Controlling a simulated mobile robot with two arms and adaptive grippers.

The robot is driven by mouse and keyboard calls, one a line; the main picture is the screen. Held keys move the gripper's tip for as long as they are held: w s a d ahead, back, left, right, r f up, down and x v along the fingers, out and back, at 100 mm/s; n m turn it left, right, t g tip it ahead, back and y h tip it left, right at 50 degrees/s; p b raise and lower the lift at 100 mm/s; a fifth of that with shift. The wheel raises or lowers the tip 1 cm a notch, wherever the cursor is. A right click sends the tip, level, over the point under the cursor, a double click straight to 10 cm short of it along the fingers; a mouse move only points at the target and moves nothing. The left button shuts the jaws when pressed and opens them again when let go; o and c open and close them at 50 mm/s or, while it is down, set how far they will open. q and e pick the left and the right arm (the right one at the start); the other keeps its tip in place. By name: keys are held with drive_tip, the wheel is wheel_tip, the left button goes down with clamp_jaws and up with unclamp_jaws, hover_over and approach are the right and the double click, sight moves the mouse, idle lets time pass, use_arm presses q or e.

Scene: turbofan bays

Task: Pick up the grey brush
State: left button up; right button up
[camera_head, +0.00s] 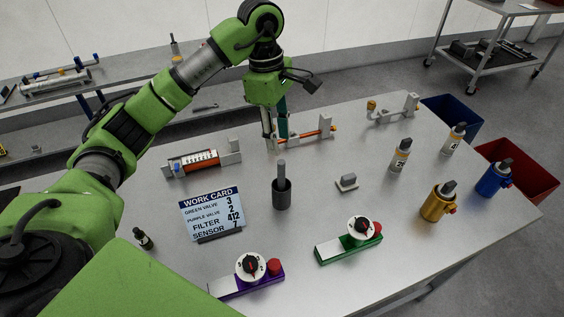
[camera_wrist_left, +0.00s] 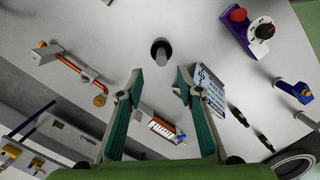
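A grey upright rod, which looks like the grey brush's handle (camera_head: 281,170), stands in a dark grey cup (camera_head: 282,196) near the middle of the table. Its lower end is hidden in the cup. In the left wrist view the cup and rod (camera_wrist_left: 160,50) show from above, just beyond the fingertips and between their lines. My left gripper (camera_head: 276,140) points down behind the cup, with its teal fingers apart and nothing between them; the open fingers also show in the left wrist view (camera_wrist_left: 160,82). My right gripper is not in view.
Near my left gripper stand an orange rod on a bracket (camera_head: 318,134) and a red cylinder on a stand (camera_head: 200,160). A work card (camera_head: 212,212) is left of the cup, a small grey block (camera_head: 347,181) right. Green (camera_head: 350,242) and purple valves (camera_head: 246,280) lie in front.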

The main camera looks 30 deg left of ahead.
sight(283, 177)
use_arm(q)
drive_tip(key=f, duration=0.1)
drive_tip(key=f+p, duration=0.1)
drive_tip(key=f, duration=0.1)
drive_tip(key=shift+s+d+f, duration=0.15)
drive_tip(key=shift+d+f, duration=0.1)
drive_tip(key=shift+d, duration=0.1)
drive_tip(key=f, duration=0.2)
drive_tip(key=f+p, duration=0.1)
drive_tip(key=f, duration=0.1)
drive_tip(key=shift+d, duration=0.2)
drive_tip(key=shift+f, duration=0.3)
drive_tip(key=shift+f+p, duration=0.15)
drive_tip(key=shift+p, duration=0.25)
drive_tip(key=f+p, duration=0.3)
drive_tip(key=f, duration=0.1)
drive_tip(key=shift+d+f, duration=0.1)
drive_tip(key=shift+d, duration=0.15)
drive_tip(key=shift+f, duration=0.4)
drive_tip(key=c, duration=0.7)
clamp_jaws()
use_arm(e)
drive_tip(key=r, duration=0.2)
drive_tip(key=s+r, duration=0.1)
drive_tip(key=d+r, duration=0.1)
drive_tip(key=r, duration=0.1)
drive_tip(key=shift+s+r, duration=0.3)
